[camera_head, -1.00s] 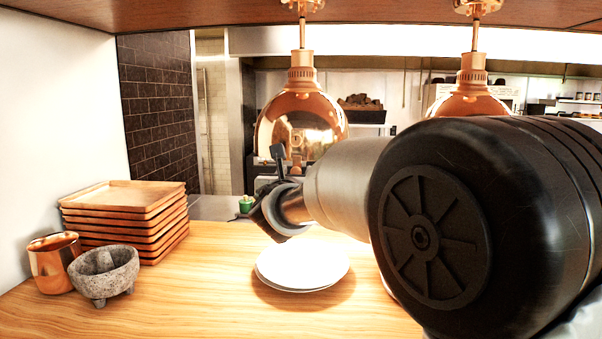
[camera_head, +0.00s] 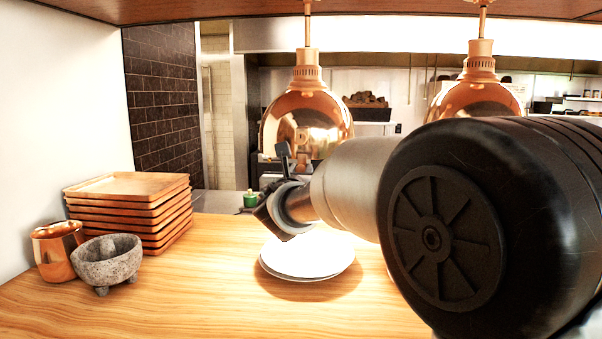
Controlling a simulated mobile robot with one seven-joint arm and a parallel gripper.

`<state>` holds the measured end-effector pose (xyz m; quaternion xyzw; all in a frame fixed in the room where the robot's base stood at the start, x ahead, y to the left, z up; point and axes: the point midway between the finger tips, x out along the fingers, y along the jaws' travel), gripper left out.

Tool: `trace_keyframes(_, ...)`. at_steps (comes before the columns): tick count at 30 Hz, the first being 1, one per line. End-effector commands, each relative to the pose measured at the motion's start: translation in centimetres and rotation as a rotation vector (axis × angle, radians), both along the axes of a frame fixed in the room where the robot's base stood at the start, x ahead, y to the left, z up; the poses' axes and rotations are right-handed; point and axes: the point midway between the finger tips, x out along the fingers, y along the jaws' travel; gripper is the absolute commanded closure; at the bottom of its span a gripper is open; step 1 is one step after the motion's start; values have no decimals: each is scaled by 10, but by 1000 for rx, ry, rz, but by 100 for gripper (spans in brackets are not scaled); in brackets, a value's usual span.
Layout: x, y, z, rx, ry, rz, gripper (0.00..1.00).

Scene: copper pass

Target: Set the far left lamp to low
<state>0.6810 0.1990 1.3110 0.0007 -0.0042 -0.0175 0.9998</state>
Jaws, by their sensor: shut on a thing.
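The far left lamp (camera_head: 300,112) is a copper dome hanging on a copper rod from the shelf above. A second copper lamp (camera_head: 476,90) hangs to its right, partly hidden by my arm. My gripper (camera_head: 283,155) is at the lower left part of the left lamp's dome, in front of it in the picture. It is small and dark, with a finger pointing up. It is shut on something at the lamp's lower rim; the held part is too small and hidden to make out. The plates (camera_head: 306,265) under the lamp are brightly lit.
A stack of wooden trays (camera_head: 128,205), a copper cup (camera_head: 57,250) and a stone mortar (camera_head: 106,262) stand at the left of the wooden counter (camera_head: 205,305). The counter's front middle is clear. A small green item (camera_head: 250,199) stands behind the counter.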

Motion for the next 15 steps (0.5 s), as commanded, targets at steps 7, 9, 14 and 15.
trace_keyframes(7,0,0,-60,-2,14,2,100)
trace_keyframes(9,0,0,-62,-2,14,2,100)
trace_keyframes(14,0,0,-61,-2,17,2,100)
trace_keyframes(15,0,0,-62,-2,18,2,100)
